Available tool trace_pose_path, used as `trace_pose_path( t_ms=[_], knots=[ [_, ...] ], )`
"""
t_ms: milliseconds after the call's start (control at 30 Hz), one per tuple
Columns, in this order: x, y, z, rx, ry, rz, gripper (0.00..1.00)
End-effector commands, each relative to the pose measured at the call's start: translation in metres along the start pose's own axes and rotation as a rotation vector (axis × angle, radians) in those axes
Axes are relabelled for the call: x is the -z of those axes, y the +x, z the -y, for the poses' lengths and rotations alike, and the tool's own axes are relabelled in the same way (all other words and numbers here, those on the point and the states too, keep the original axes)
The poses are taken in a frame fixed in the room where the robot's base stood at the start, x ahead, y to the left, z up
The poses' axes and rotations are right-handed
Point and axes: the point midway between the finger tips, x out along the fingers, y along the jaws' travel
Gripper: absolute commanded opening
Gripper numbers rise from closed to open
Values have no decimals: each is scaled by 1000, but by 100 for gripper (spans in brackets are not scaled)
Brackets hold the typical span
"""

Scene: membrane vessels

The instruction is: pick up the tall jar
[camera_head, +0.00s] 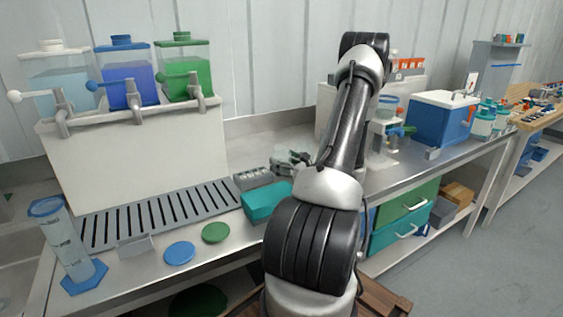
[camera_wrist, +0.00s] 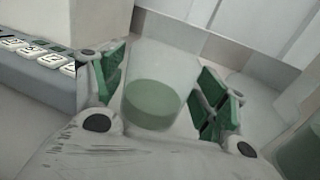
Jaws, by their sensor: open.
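My gripper (camera_wrist: 163,84) is open in the wrist view, with a green-padded finger on each side. Between the fingers is a clear, pale vessel with a round green band or fill (camera_wrist: 152,104); it looks like the tall jar, but its full outline is faint. I cannot tell whether the fingers touch it. In the head view, my gripper (camera_head: 290,160) is partly hidden behind my arm, low over the bench beside a grey rack. The jar cannot be made out clearly there.
A grey rack with white-labelled blocks (camera_wrist: 38,54) lies left of my gripper; it also shows in the head view (camera_head: 253,178). A teal box (camera_head: 266,203) is in front. The white dispenser stand (camera_head: 140,160) is at left. A greenish vessel (camera_wrist: 303,152) is at lower right.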

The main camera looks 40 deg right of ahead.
Motion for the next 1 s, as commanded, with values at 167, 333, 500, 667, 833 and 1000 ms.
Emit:
trace_pose_path(
  t_ms=[167, 333, 500, 667, 833, 1000],
  knots=[
    [0, 16, 0, 0, 0, 0, 73],
    [0, 17, 0, 1, 1, 0, 73],
    [0, 17, 0, 1, 1, 0, 50],
    [0, 17, 0, 1, 1, 0, 34],
    [0, 17, 0, 1, 0, 0, 34],
    [-9, 17, 0, 1, -2, 1, 34]
  ],
)
